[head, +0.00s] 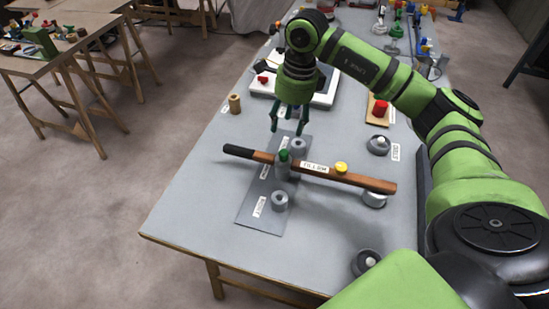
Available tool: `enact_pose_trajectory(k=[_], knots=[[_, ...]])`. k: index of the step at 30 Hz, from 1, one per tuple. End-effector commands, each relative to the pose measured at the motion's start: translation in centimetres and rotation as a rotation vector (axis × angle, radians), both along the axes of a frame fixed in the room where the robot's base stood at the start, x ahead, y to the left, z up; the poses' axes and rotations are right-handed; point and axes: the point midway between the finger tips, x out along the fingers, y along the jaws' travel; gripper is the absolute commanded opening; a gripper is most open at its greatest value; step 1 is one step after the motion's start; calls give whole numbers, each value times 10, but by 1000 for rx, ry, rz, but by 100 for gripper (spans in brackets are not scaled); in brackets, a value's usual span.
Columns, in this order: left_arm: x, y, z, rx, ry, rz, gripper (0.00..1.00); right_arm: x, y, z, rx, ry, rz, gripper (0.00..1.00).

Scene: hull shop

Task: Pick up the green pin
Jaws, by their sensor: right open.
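The green pin (283,156) is small and stands upright at the grey post (282,172), level with a long brown bar that has a black end (238,151). How deep the pin sits cannot be told. My right gripper (287,128) points down above and just behind the pin, with its fingers apart and empty. It does not touch the pin. My left gripper is not in view.
The bar (362,181) crosses a grey mat (246,214) and carries a yellow knob (341,167). Grey rings (280,201) stand on the mat. The table's left front is clear.

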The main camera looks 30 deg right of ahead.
Motion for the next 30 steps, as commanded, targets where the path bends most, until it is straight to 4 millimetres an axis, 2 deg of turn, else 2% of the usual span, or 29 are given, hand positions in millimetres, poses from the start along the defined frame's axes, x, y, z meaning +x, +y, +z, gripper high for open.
enact_pose_trajectory(k=[1,4,6,9,12,18,20,24,30], knots=[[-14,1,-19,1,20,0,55,0,0,-17,1,-1,0,53],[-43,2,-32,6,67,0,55,0,0,-28,1,-2,0,53],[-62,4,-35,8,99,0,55,0,0,-31,2,-1,0,53],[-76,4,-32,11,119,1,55,0,1,-36,2,1,0,53],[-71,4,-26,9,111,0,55,1,2,-44,2,2,-1,53],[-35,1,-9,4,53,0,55,2,5,-69,3,5,1,53],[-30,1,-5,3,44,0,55,3,6,-79,2,5,1,53],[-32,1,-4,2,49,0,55,5,7,-95,1,0,-1,53],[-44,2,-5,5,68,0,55,6,7,-100,2,-2,1,53]])
